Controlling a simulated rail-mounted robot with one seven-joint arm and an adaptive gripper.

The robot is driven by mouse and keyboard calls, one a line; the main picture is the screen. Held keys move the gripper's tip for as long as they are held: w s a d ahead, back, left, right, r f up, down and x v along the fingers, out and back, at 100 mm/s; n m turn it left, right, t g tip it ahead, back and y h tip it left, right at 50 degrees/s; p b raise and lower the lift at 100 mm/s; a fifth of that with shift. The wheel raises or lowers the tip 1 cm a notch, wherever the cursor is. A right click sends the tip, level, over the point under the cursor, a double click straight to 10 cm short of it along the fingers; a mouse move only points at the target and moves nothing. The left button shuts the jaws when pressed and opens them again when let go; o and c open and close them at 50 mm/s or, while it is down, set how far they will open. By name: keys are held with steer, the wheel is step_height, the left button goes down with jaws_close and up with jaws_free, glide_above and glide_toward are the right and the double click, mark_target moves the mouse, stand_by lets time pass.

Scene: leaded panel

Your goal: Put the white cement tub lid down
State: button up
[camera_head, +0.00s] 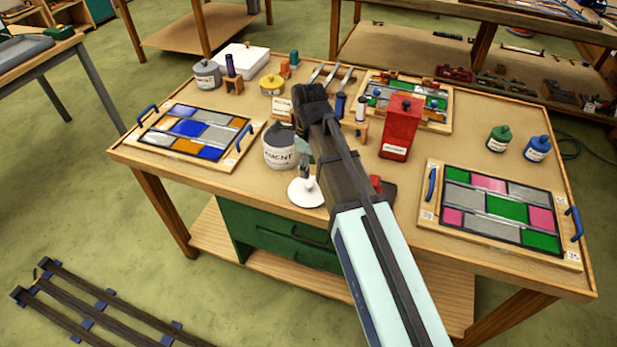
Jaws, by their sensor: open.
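The white cement tub lid (307,193) lies flat, knob up, by the front edge of the bench, right of the cement tub. The picture does not show clearly whether all of it rests on the bench. The grey-white cement tub (281,150) stands upright with its dark top uncovered. My gripper (304,163) points down above the lid's knob, mostly hidden by my own arm. It is open; whether its fingers touch the knob cannot be made out.
A red box (400,128) stands right of my arm. Leaded panels lie at the left (190,132), right (500,210) and back (436,100). A grey pot (207,75) and a yellow tin (272,85) stand behind. Green (498,138) and blue (537,149) bottles stand right.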

steer(key=shift+r+b, duration=0.35)
steer(key=shift+r, duration=1.5)
